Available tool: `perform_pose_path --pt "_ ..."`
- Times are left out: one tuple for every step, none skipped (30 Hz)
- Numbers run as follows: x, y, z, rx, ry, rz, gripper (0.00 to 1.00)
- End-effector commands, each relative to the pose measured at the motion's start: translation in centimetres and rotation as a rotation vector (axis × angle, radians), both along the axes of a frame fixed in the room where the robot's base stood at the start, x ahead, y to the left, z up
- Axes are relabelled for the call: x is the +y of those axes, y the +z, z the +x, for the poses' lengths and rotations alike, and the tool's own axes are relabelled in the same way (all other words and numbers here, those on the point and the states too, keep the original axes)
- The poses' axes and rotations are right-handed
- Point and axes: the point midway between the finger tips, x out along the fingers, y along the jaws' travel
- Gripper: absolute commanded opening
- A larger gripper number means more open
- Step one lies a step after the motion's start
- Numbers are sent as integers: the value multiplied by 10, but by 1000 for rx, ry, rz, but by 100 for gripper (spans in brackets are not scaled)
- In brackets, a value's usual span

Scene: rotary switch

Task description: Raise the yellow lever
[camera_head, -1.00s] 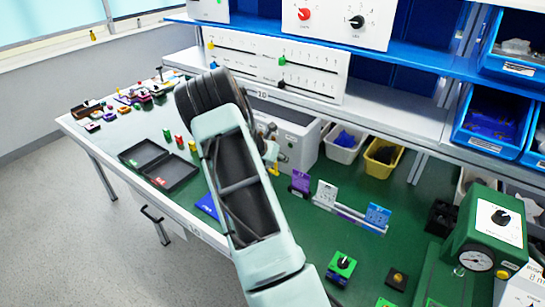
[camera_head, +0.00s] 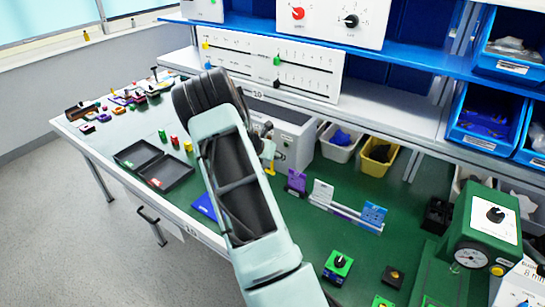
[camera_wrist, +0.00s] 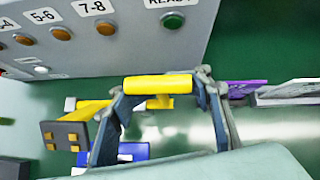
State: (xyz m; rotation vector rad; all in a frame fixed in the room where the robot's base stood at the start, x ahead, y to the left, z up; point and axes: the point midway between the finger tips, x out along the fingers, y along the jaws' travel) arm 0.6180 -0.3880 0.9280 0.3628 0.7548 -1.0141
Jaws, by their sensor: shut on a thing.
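The yellow lever (camera_wrist: 158,84) shows in the wrist view as a thick horizontal bar between my two fingertips. My gripper (camera_wrist: 163,90) is shut on this bar, one finger at each end. More yellow parts lie just behind the bar and to its left, next to a dark block with yellow dots (camera_wrist: 65,136). In the head view my gripper (camera_head: 267,150) is partly hidden by my wrist, and a small yellow piece of the lever (camera_head: 270,169) shows below it. The lever's base is hidden there.
A grey box (camera_wrist: 130,50) with labelled round buttons stands close beyond my gripper. In the head view, black trays (camera_head: 165,178) and small coloured cylinders lie left. A purple and blue card rack (camera_head: 340,207) stands right. Blue bins (camera_head: 487,122) and a shelf are above.

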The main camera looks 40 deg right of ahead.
Motion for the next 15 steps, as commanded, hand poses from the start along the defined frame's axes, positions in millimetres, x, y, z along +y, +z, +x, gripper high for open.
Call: perform_pose_path --pt "-9 9 -2 -1 -7 -19 0" --pt "-9 9 -2 -1 -7 -19 0" --pt "-9 9 -1 -1 -7 -19 0" --pt "-9 9 -1 -1 -7 -19 0" --pt "-9 9 -1 -1 -7 -19 0" --pt "-9 9 -1 -1 -7 -19 0" --pt "-9 9 -1 -1 -7 -19 0" --pt "-9 9 -1 -1 -7 -19 0" --pt "-9 9 -1 -1 -7 -19 0" --pt "-9 9 -1 -1 -7 -18 0" --pt "-9 9 -1 -1 -7 -18 0" --pt "-9 9 -1 -1 -7 -18 0" --pt "-9 9 -1 -1 -7 -18 0" --pt "-9 9 -1 -1 -7 -18 0" --pt "-9 9 -1 -1 -7 -18 36"
